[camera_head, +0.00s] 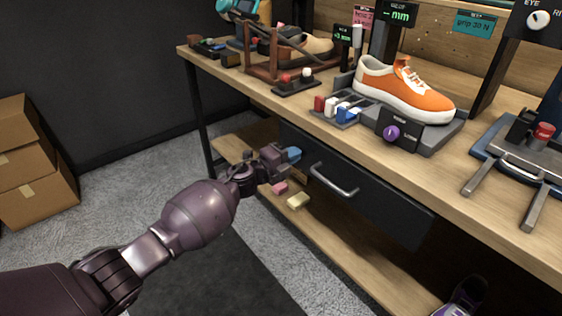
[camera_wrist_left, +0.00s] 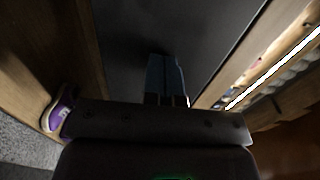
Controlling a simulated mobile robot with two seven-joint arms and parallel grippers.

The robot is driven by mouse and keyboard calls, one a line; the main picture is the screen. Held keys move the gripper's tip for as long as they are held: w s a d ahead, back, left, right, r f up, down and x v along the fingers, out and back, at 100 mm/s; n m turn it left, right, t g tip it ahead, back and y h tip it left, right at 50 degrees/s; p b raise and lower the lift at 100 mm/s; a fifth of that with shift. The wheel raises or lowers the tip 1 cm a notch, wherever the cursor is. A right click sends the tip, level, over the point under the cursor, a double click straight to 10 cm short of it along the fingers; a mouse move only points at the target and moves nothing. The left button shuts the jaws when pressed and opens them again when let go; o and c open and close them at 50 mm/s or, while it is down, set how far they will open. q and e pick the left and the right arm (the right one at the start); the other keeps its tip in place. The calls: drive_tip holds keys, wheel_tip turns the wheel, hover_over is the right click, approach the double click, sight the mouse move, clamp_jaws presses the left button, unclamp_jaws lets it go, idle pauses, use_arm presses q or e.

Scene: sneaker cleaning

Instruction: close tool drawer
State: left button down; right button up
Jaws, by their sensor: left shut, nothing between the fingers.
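The tool drawer (camera_head: 390,207) is a dark box front under the workbench top, with a silver bar handle (camera_head: 334,180). Its front also shows as a dark panel in the left wrist view (camera_wrist_left: 205,40). How far it stands out from the bench is hard to tell. My left gripper (camera_head: 291,155) is shut and empty at the drawer's left end, left of the handle. Its blue fingertips (camera_wrist_left: 167,75) point at the dark panel in the left wrist view; whether they touch it is unclear. My right gripper is not in view.
An orange sneaker (camera_head: 405,92) stands on a grey stand on the workbench (camera_head: 370,148). A purple shoe (camera_head: 462,298) is at the lower right. Cardboard boxes (camera_head: 30,165) stand far left.

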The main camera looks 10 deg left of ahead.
use_arm(q)
drive_tip(key=shift+w+d+r, duration=0.25)
drive_tip(key=shift+w+d, duration=0.35)
drive_tip(key=shift+w, duration=0.2)
